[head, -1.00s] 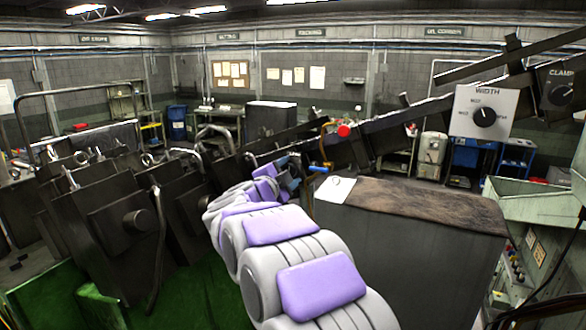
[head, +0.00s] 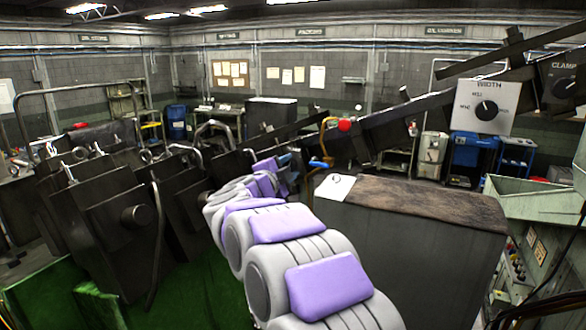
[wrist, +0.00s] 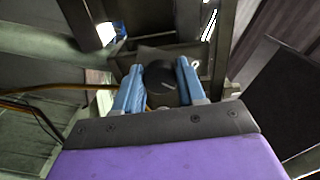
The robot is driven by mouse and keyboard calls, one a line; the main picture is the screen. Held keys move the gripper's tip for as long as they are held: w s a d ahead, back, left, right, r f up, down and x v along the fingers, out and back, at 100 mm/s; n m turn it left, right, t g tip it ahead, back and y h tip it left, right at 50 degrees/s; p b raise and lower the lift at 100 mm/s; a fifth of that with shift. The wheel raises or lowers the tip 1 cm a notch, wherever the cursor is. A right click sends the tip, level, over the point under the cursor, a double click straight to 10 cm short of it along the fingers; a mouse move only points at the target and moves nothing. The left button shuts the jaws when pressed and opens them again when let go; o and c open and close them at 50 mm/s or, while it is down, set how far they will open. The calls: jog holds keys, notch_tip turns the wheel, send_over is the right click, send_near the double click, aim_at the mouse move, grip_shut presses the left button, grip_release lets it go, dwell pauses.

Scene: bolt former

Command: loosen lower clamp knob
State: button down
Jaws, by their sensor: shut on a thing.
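A dark round knob (wrist: 160,84) with a pale line on its face sits between the two blue fingers of my gripper (wrist: 160,68) in the wrist view. The fingers are shut on the knob, one on each side. The knob is in front of a dark metal plate. In the head view my gripper (head: 288,162) shows as a small blue patch at the far end of my grey and purple arm. The held knob is hidden there behind the arm.
A dark cabinet (head: 405,235) with a white sheet and brown mat on top stands right of my arm. Dark machine blocks (head: 105,215) are at left. A WIDTH dial panel (head: 503,97) hangs upper right. An orange cable (wrist: 50,91) runs left of my gripper in the wrist view.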

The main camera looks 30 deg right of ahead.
jog(key=shift+f+m+b, duration=0.15)
jog(key=shift+m+b, duration=1.25)
jog(key=shift+b, duration=0.35)
jog(key=shift+f+m+b, duration=0.15)
jog(key=shift+m+b, duration=1.75)
jog(key=shift+b, duration=0.55)
jog(key=c, duration=1)
grip_release()
jog(key=shift+c, duration=0.2)
jog(key=o, duration=0.5)
jog(key=shift+r, duration=0.2)
